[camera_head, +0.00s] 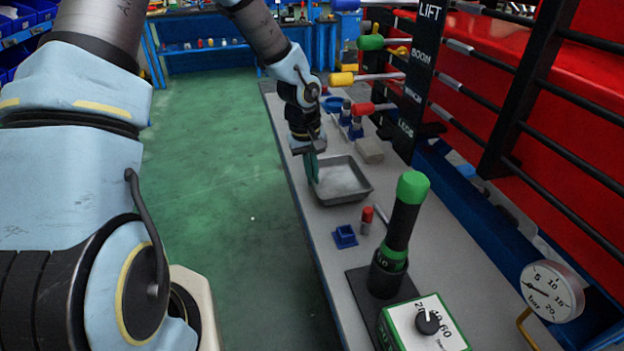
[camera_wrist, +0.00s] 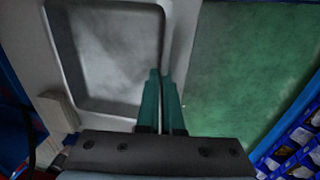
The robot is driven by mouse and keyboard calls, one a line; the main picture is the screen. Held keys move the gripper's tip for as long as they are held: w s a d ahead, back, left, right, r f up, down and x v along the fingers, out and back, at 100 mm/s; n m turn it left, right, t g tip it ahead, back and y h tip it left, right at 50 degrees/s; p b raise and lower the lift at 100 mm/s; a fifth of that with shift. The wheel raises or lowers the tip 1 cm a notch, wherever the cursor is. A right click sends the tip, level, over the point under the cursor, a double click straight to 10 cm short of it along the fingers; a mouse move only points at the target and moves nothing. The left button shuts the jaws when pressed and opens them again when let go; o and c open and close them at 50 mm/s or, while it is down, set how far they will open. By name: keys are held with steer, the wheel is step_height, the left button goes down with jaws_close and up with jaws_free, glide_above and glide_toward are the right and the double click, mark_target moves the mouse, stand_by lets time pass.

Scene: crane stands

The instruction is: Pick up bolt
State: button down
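I cannot make out a bolt in either view. A grey rectangular tray (camera_head: 362,197) lies on the bench, and its floor looks bare. It also fills the upper left of the wrist view (camera_wrist: 62,60). My gripper (camera_head: 314,178) points down at the tray's left edge in the head view. In the wrist view its two teal fingers (camera_wrist: 163,78) are close together, with a narrow gap between them, in line with the tray's side wall. I cannot tell whether they touch the wall or hold anything thin.
Coloured levers (camera_head: 372,108) overhang the bench's right side. Green floor (camera_head: 220,180) is clear left of the bench.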

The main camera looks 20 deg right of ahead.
steer(key=shift+f, duration=1.05)
steer(key=shift+f, duration=0.15)
steer(key=c, duration=1.1)
jaws_free()
step_height(320, 180, up, 12)
steer(key=a, duration=0.2)
steer(key=shift+t+y, duration=0.5)
steer(key=shift+y, duration=0.1)
steer(key=a, duration=0.5)
steer(key=a+r, duration=0.1)
steer(key=a, duration=0.4)
steer(key=a+r+b, duration=0.1)
steer(key=a, duration=0.4)
steer(key=shift+w+a+r, duration=0.1)
steer(key=shift+a, duration=0.25)
steer(key=shift+o, duration=1)
steer(key=s+a+r, duration=0.2)
steer(key=s+a, duration=0.3)
steer(key=a, duration=0.7)
steer(key=shift+s+a+t, duration=0.2)
steer(key=shift+a+t, duration=0.1)
steer(key=shift+t, duration=0.1)
